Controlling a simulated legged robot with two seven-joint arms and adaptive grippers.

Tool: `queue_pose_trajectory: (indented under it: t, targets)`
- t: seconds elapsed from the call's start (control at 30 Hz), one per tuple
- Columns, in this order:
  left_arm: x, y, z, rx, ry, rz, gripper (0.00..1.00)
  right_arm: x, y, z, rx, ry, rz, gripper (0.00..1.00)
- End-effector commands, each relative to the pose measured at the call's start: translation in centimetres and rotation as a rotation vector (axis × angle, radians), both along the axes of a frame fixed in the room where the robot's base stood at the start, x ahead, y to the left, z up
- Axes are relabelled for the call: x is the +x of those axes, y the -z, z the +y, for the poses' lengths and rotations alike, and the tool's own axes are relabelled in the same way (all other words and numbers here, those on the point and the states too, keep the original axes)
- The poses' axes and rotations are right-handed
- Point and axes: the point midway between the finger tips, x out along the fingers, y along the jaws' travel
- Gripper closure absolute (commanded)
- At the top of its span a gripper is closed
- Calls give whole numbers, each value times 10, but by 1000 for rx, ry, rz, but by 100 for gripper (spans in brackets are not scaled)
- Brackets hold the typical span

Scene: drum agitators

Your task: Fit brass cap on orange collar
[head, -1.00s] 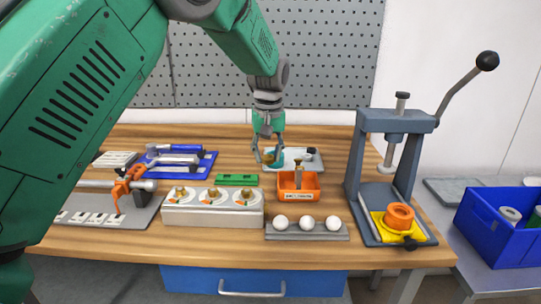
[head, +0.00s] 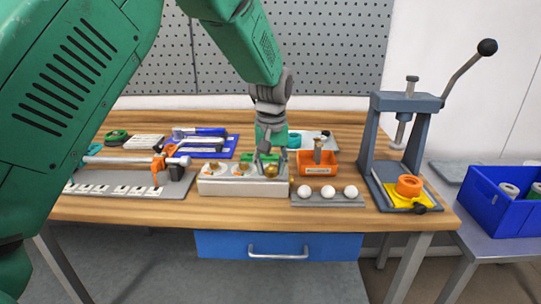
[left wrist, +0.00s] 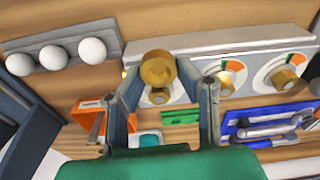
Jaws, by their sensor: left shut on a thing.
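My left gripper (head: 267,166) is shut on the brass cap (head: 271,171), over the right end of the white dial box. In the left wrist view the round brass cap (left wrist: 157,70) sits between the fingertips of my left gripper (left wrist: 158,80) and partly covers a dial behind it. The orange collar (head: 409,185) is a thick ring resting on the yellow plate (head: 391,199) at the base of the grey press, well to the right of the gripper. My right gripper is not in view.
The white dial box (head: 232,187) has brass knobs. A rack (head: 346,201) of white balls and an orange bin (head: 317,168) lie between gripper and press. The grey press (head: 370,130) has a raised lever. A blue crate (head: 490,205) stands far right.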

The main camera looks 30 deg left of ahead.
Motion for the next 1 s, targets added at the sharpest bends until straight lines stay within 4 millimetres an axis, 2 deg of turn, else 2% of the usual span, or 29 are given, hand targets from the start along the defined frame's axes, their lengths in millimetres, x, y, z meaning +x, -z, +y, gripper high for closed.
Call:
queue_pose_trajectory:
  t: [0.17,0.27,0.5,0.7,0.83,1.0]
  targets:
    - [-28,17,-18,-1,90,0,100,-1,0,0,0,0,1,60]
    - [-51,34,-32,-4,166,3,100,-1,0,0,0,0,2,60]
    - [-125,89,-79,-5,420,6,100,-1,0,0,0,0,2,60]
    - [-167,120,-108,-6,572,2,100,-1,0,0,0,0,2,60]
    - [-187,135,-121,-6,644,0,100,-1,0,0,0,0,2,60]
    - [-183,132,-119,-7,635,-4,100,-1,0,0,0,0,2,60]
